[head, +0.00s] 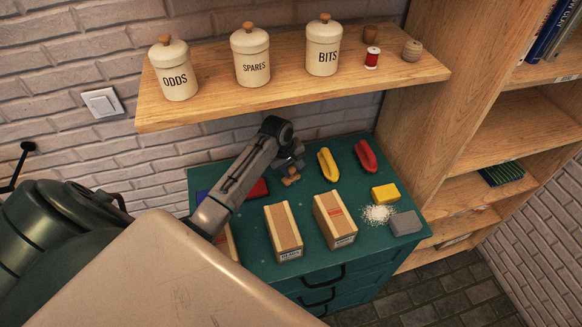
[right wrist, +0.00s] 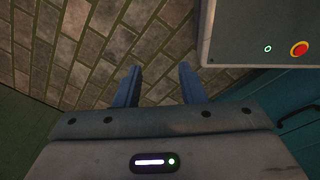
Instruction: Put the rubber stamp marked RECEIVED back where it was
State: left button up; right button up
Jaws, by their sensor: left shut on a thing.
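My left gripper (head: 291,170) is above the back of the green cabinet top (head: 300,190), shut on a small brown, wood-coloured thing (head: 291,180). This may be the rubber stamp, but no RECEIVED marking can be read and the jaws hide part of it. A blue pad (head: 203,197) and a red pad (head: 259,189) lie to the left, partly behind my left arm. My right gripper (right wrist: 158,82) shows in the right wrist view, its fingers apart and empty above the floor.
A yellow (head: 327,165) and a red tool-like item (head: 366,157), a yellow block (head: 385,193), white grains (head: 379,214) and a grey block (head: 405,223) lie right. A shelf (head: 290,98) overhangs.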

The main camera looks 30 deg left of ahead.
aim_at(284, 181)
pick_arm(q)
jog(key=o, duration=0.8)
jog(key=shift+f, duration=0.15)
pick_arm(e)
jog(key=shift+s+a, duration=0.25)
jog(key=shift+s, duration=0.45)
jog(key=shift+d, duration=0.25)
pick_arm(q)
jog(key=shift+r, duration=0.45)
jog(key=shift+b+v, duration=2.1)
jog(key=shift+v, duration=3.65)
pick_arm(e)
jog(key=shift+w+a+f, duration=0.1)
jog(key=shift+a+f, duration=0.05)
jog(key=shift+f, duration=0.95)
jog(key=shift+w+a+f, duration=0.1)
jog(key=shift+a+f, duration=0.05)
jog(key=shift+f, duration=0.9)
